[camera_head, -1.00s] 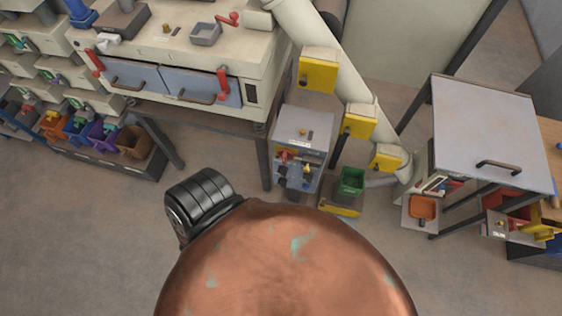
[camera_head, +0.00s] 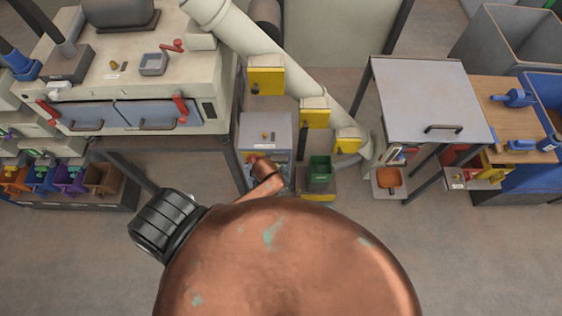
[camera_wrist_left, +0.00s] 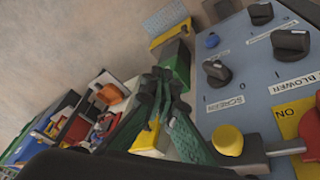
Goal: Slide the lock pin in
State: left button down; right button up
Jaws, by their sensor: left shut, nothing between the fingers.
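A blue-grey control panel (camera_wrist_left: 245,85) fills the right of the left wrist view, with black knobs labelled SCREEN and BLOWER. A yellow round knob (camera_wrist_left: 228,140) sits low on it, beside a metal rod with a red end (camera_wrist_left: 290,148) near a yellow ON plate (camera_wrist_left: 300,122). I cannot tell for sure which part is the lock pin. My left gripper (camera_wrist_left: 165,78) has dark green fingers, shut and empty, left of the panel and apart from the yellow knob. In the head view my copper arm partly covers the grey cabinet (camera_head: 266,132); the fingers cannot be made out. My right gripper is out of view.
A green bin (camera_head: 319,170) stands right of the cabinet. A sloping cream pipe (camera_head: 285,62) with yellow boxes runs behind. A grey-topped table (camera_head: 425,95) is farther right, and a large cream machine (camera_head: 130,95) at left. Floor in front is open.

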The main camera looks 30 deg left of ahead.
pick_arm(q)
jog(key=w+d+r+m+g+p, duration=0.1)
jog(key=w+d+r+m, duration=0.15)
jog(key=d+r, duration=0.3)
jog(key=w+d+r+m+g, duration=0.1)
jog(key=w+d+r+m, duration=0.1)
jog(key=d+r+m, duration=0.3)
jog(key=w+a+r+g+y+p, duration=0.1)
jog(key=w+a+r+g+y, duration=0.25)
jog(key=a+r, duration=0.65)
jog(key=s+a+f, duration=0.1)
jog(key=a+f, duration=0.2)
jog(key=f, duration=0.3)
jog(key=s+a+f+p, duration=0.1)
jog(key=s+a+f, duration=0.1)
jog(key=f, duration=0.4)
jog(key=shift+s+a+f+t+y+p, duration=0.35)
jog(key=shift+a+t, duration=0.1)
jog(key=shift+a, duration=0.1)
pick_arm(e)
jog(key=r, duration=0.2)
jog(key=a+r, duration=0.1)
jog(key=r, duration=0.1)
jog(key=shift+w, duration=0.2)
pick_arm(q)
jog(key=shift+m, duration=0.25)
